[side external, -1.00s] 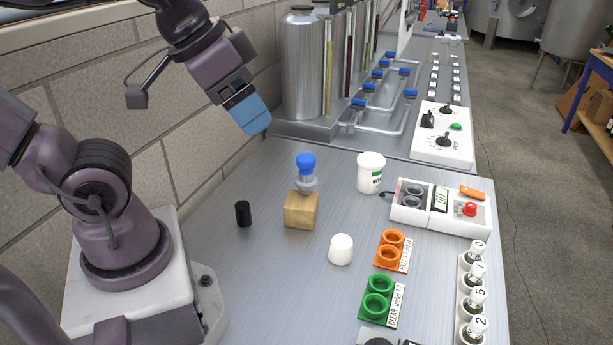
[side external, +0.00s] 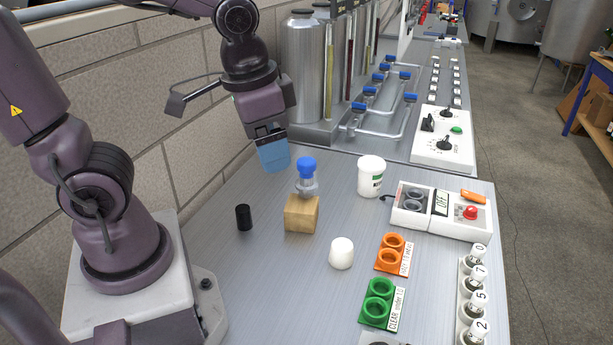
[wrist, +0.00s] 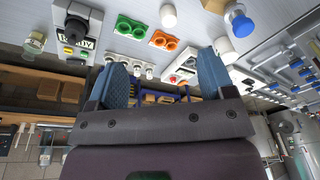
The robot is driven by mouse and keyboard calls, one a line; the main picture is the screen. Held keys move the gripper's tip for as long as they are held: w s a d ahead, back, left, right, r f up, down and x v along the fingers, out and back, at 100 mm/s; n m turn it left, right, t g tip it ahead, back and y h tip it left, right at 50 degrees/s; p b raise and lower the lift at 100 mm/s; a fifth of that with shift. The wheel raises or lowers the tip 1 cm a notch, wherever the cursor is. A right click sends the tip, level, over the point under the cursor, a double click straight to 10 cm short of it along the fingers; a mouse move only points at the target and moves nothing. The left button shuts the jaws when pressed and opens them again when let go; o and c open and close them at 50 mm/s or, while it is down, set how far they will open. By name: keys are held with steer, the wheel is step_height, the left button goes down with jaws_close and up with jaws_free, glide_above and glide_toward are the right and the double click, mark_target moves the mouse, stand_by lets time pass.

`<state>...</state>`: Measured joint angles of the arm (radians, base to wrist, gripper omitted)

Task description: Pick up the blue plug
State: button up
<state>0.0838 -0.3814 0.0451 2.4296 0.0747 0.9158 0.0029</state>
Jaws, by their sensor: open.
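The blue plug (side external: 306,167) tops a small clear glass piece that stands upright on a wooden block (side external: 301,214). The plug also shows near the top right of the wrist view (wrist: 240,22), beside the block (wrist: 214,5). My gripper (side external: 275,168) has blue fingers and hangs left of the plug in the side view, apart from it. In the wrist view the two fingers (wrist: 162,80) are spread with nothing between them. The plug lies outside the fingers, beyond the right one.
A white jar (side external: 371,176) stands right of the plug. A black cylinder (side external: 243,217) and a white cap (side external: 341,253) stand nearer. Orange holders (side external: 391,258), green holders (side external: 378,302) and a switch box (side external: 411,222) lie to the right. Metal tanks (side external: 303,75) stand behind.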

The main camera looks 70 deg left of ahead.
steer(key=w+a+f+m+g+y, duration=0.4)
steer(key=a+f+g, duration=0.1)
steer(key=f, duration=0.3)
steer(key=m+y, duration=1.1)
steer(key=y, duration=0.2)
glide_above(312, 169)
steer(key=d, duration=0.1)
step_height(312, 169, down, 3)
step_height(312, 169, down, 7)
steer(key=shift+w+r, duration=0.1)
steer(key=shift+s+a, duration=0.2)
steer(key=shift+a, duration=1.3)
